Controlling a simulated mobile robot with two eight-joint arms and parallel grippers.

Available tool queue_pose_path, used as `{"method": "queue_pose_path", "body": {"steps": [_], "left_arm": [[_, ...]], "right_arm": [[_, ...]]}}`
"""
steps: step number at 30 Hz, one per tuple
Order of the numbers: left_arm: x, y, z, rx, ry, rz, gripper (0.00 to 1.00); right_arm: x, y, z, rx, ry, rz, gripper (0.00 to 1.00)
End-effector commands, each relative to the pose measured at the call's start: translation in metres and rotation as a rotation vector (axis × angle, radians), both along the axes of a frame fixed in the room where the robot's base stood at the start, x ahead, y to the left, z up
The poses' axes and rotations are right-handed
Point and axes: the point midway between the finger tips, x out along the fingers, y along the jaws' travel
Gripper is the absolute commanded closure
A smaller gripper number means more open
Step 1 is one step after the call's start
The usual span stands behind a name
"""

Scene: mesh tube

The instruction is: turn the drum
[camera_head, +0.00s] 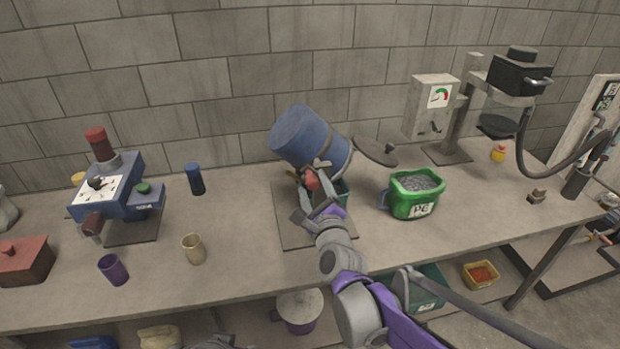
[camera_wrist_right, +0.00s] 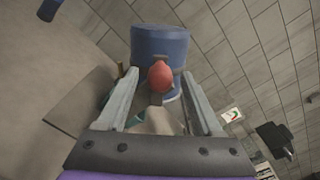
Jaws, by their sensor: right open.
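The blue drum (camera_head: 300,136) is tilted on a stand over a grey base plate (camera_head: 288,232) in the middle of the bench. It also shows in the right wrist view (camera_wrist_right: 160,46). A red knob (camera_head: 312,180) is on the drum's near side. My right gripper (camera_head: 309,190) is at the knob, its fingers open. In the right wrist view the red knob (camera_wrist_right: 160,76) lies between and just beyond the open fingers (camera_wrist_right: 162,90). I cannot tell whether either finger touches it. The lower stand is partly hidden by my right arm.
A green bucket (camera_head: 413,203) of grey grains stands right of the drum, with a round grey lid (camera_head: 375,151) behind it. A blue machine (camera_head: 118,190), a dark blue cup (camera_head: 195,179), a tan cup (camera_head: 194,248) and a purple cup (camera_head: 113,269) stand left. The bench front is mostly clear.

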Motion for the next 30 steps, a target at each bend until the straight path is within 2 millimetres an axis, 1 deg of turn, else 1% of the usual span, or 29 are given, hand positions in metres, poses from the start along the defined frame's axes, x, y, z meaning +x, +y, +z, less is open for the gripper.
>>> {"method": "queue_pose_path", "body": {"steps": [1, 3, 6, 10, 15, 27, 29, 30], "left_arm": [[-0.001, 0.0, -0.003, 0.0, 0.002, 0.0, 0.49], [-0.002, 0.0, -0.004, 0.0, 0.004, 0.0, 0.49], [-0.003, 0.0, -0.006, 0.0, 0.005, 0.0, 0.49], [-0.003, 0.0, -0.007, 0.0, 0.006, 0.0, 0.49], [-0.003, 0.0, -0.008, 0.0, 0.006, 0.0, 0.49], [-0.003, 0.0, -0.008, 0.0, 0.006, 0.0, 0.49], [-0.003, 0.0, -0.008, 0.0, 0.006, 0.0, 0.49], [-0.003, 0.0, -0.008, 0.0, 0.006, 0.0, 0.49]], "right_arm": [[-0.011, -0.003, -0.002, 0.001, 0.002, 0.0, 0.33], [-0.024, -0.008, -0.002, 0.001, 0.002, 0.0, 0.33], [-0.038, -0.012, -0.001, 0.001, 0.002, 0.0, 0.33], [-0.05, -0.016, -0.001, 0.0, 0.0, 0.0, 0.33], [-0.055, -0.018, 0.0, 0.001, 0.0, 0.0, 0.33], [-0.055, -0.018, 0.0, -0.003, 0.0, 0.0, 0.33], [-0.057, -0.02, -0.001, -0.031, 0.0, 0.003, 0.33], [-0.059, -0.023, -0.003, -0.075, 0.001, 0.009, 0.33]]}}
